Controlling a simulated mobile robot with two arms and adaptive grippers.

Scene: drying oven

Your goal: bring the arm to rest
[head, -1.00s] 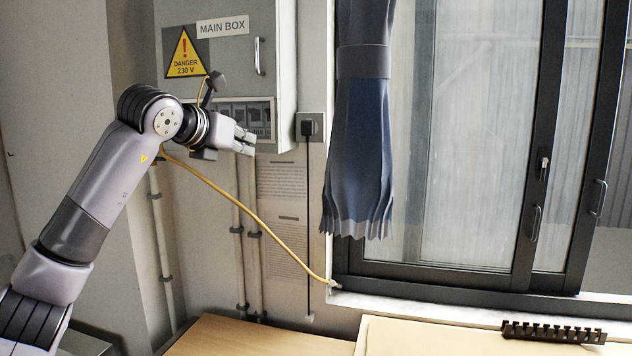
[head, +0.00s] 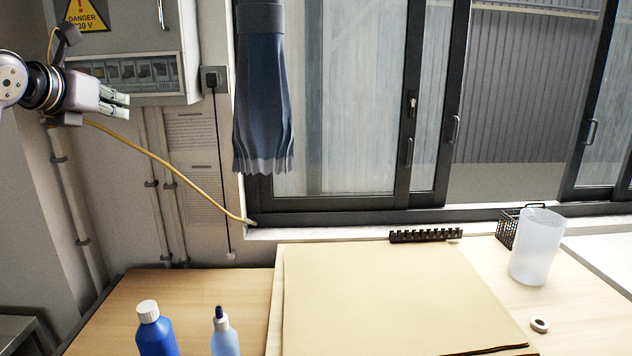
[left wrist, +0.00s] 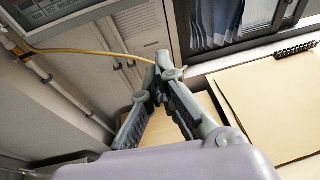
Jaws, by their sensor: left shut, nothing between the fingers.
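My left gripper (head: 117,103) is at the upper left of the head view, raised in front of the lower part of the main box (head: 130,75). It is shut and empty, with its fingers pointing right. In the left wrist view its fingertips (left wrist: 158,68) come together, with nothing between them. The box's breaker panel (head: 125,74) shows just above the gripper, and I see no contact between them. My right gripper is in neither view.
A yellow cable (head: 165,167) runs below the gripper to the window sill. A blue curtain (head: 262,110) hangs to its right. The table below holds a blue bottle (head: 155,332), a dropper bottle (head: 223,335), a large tan board (head: 380,300) and a frosted cup (head: 537,247).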

